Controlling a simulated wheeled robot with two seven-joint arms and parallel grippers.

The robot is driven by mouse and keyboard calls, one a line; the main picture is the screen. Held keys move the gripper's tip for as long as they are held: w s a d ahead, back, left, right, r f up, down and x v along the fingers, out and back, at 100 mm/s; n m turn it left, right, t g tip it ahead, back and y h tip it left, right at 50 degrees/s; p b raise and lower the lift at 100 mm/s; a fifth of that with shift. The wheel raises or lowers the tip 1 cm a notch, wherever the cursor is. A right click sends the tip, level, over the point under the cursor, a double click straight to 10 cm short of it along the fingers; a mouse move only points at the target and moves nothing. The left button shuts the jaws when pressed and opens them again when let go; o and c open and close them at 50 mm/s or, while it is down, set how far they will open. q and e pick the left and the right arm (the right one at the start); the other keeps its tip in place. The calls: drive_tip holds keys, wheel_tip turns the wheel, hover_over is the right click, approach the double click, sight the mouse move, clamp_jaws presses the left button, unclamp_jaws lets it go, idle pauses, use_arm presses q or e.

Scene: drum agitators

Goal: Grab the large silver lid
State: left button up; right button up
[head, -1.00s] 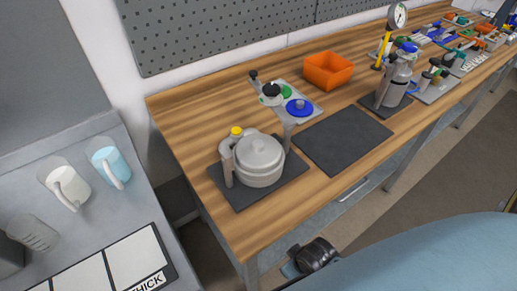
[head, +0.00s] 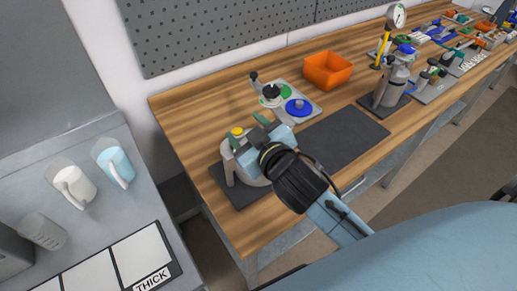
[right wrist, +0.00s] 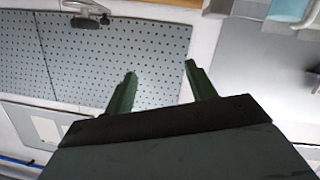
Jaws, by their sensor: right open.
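The silver pot (head: 257,181) stands on a dark mat at the near left end of the wooden bench. Its large silver lid is almost wholly hidden behind my right gripper in the head view. A yellow cap (head: 237,132) shows beside the pot's top. My right gripper (head: 249,130) is open over the pot, its two green fingers apart. In the right wrist view the open fingers (right wrist: 160,70) have nothing between them, and the lid is not seen there. I cannot tell how high the fingers are above the lid. My left gripper is not in view.
A grey plate with a blue disc lid (head: 298,107) and other small parts lies behind the gripper. An orange bin (head: 328,70) stands further back. A bare dark mat (head: 350,134) is to the right. A metal cylinder (head: 394,82) with a gauge stands beyond. Pegboard backs the bench.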

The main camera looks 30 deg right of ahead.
drive_tip(key=w+a+r+n+t+y, duration=0.35)
drive_tip(key=a+r+n+y, duration=0.7)
drive_tip(key=r, duration=0.35)
drive_tip(key=s+a+n+g+y, duration=0.3)
drive_tip(key=a+n+g+y, duration=0.15)
drive_tip(key=n+g, duration=0.5)
drive_tip(key=s+a+n+g+y, duration=0.3)
drive_tip(key=s+a+n+g, duration=0.15)
drive_tip(key=n+g, duration=0.45)
drive_tip(key=w+d+f+n+g+h, duration=0.25)
drive_tip(key=d+f+n+h, duration=0.3)
drive_tip(key=f+h, duration=0.4)
drive_tip(key=w+d+f+m+t+h, duration=0.1)
drive_tip(key=w+d+m+h, duration=0.3)
drive_tip(key=d, duration=0.6)
drive_tip(key=w+d+f+n+t+h, duration=0.1)
drive_tip(key=w+d+h, duration=0.1)
drive_tip(key=d+h, duration=0.5)
drive_tip(key=shift+y, duration=0.85)
drive_tip(key=f, duration=0.2)
drive_tip(key=d+f, duration=0.1)
drive_tip(key=f, duration=0.1)
drive_tip(key=d+f+p, duration=0.1)
drive_tip(key=f, duration=0.2)
drive_tip(key=shift+s, duration=0.2)
drive_tip(key=shift+a+f+p, duration=0.1)
drive_tip(key=shift+f+p, duration=0.6)
drive_tip(key=shift+f, duration=2.05)
drive_tip(key=shift+r, duration=0.1)
clamp_jaws()
